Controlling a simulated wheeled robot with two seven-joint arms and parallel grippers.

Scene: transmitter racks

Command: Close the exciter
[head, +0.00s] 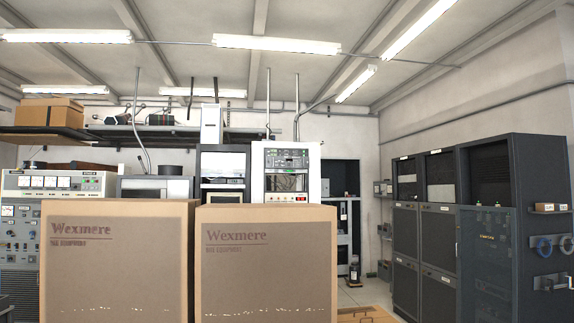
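No unit carries a readable exciter label, so I cannot tell for sure which one is the exciter. A white rack cabinet (314,173) stands behind the boxes, right of centre. It has a panel with green displays (286,158) and a dark recessed bay (286,181) below it. A strip with a red readout sits under the bay. The cabinet's lower part is hidden by a box. Neither of my grippers is in view.
Two large Wexmere cardboard boxes (117,262) (265,262) block the near left and centre. A grey control console (22,240) stands at the left. Dark cabinets (440,230) line the right. Open floor (370,292) shows between the boxes and the dark cabinets.

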